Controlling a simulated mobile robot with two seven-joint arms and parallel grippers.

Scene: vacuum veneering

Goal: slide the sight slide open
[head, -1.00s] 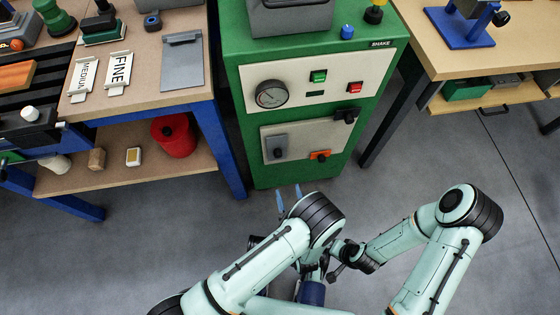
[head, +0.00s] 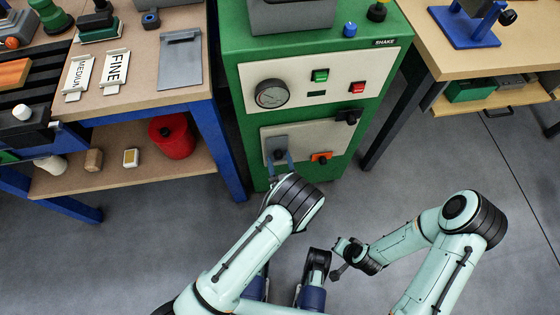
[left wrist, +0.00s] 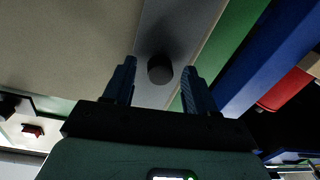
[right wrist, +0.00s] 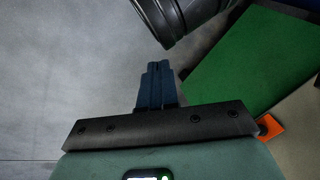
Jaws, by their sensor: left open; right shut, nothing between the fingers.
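The sight slide (head: 277,143) is a grey plate on the lower cream panel of the green cabinet, with a dark round knob (left wrist: 160,68). My left gripper (head: 280,160) is in front of the plate's lower part. In the left wrist view its two blue fingers (left wrist: 160,70) are open, one on each side of the knob, with gaps to both. I cannot tell how deep the knob sits between them. My right gripper (right wrist: 156,70) is shut and empty, away from the slide, low in front of the cabinet. The left fingers partly hide the plate's lower end.
An orange latch (head: 321,157) and a black knob (head: 347,117) are right of the slide. A gauge (head: 272,94), green button (head: 320,76) and red button (head: 357,87) sit above. A blue-legged bench (head: 222,140) stands close on the left. The floor in front is clear.

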